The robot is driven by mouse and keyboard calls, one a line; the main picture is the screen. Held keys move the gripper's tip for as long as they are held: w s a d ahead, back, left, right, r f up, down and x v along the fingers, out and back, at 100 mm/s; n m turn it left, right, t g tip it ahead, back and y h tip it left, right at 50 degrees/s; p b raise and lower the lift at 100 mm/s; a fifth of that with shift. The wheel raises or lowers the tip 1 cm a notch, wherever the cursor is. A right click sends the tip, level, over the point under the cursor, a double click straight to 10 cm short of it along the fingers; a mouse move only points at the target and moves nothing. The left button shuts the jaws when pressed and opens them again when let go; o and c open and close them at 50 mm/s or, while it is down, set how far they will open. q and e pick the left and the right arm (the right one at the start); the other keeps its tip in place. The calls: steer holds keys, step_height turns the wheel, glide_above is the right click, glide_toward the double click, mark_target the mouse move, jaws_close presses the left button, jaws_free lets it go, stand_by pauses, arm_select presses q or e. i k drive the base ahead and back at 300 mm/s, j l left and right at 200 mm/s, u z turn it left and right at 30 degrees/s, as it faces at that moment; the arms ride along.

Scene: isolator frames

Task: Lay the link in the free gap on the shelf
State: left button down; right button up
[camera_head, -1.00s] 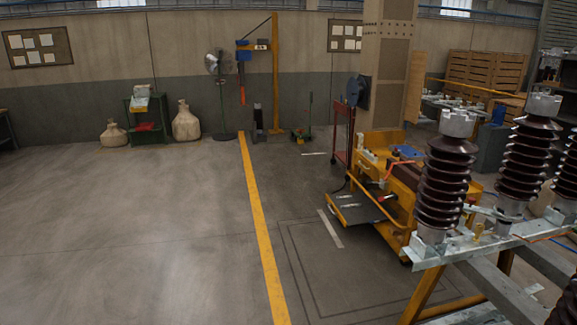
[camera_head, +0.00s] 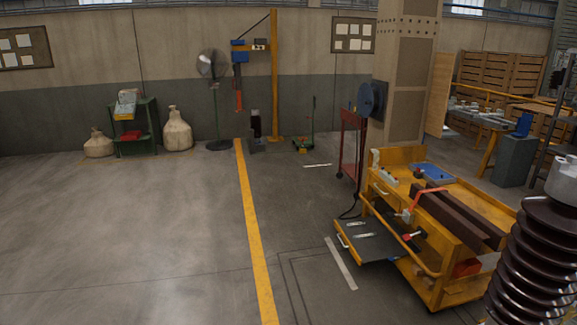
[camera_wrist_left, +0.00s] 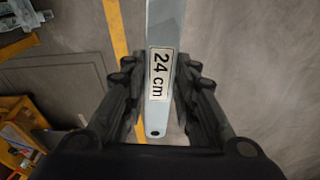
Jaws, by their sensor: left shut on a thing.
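The link (camera_wrist_left: 159,30) is a flat pale metal bar with a hole at its near end and a label reading "24 cm". It shows in the left wrist view, running up past the top edge. My left gripper (camera_wrist_left: 160,75) is shut on it, with a dark finger on each side, above the floor. In the head view, a dark pull-out shelf (camera_head: 377,246) on the yellow cart carries small pale pieces. I cannot make out a gap there or tell whether it is the task's shelf. Neither gripper shows in the head view.
The yellow cart (camera_head: 432,262) stands at right with dark bars and a blue item on top. A brown ribbed insulator (camera_head: 540,265) is close at lower right. A red trolley (camera_head: 350,150) stands behind the cart. The floor (camera_head: 130,235) at left is clear.

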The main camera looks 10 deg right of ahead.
mark_target(373, 247)
steer(key=i, duration=0.75)
steer(key=i+j+z, duration=0.1)
steer(key=i, duration=0.65)
steer(key=i+l+z, duration=0.15)
steer(key=i+z, duration=0.3)
steer(key=i+j+z, duration=0.1)
steer(key=i+z, duration=0.3)
steer(key=i, duration=0.15)
steer(key=i+j+z, duration=0.2)
steer(key=i+z, duration=0.25)
steer(key=i, duration=0.05)
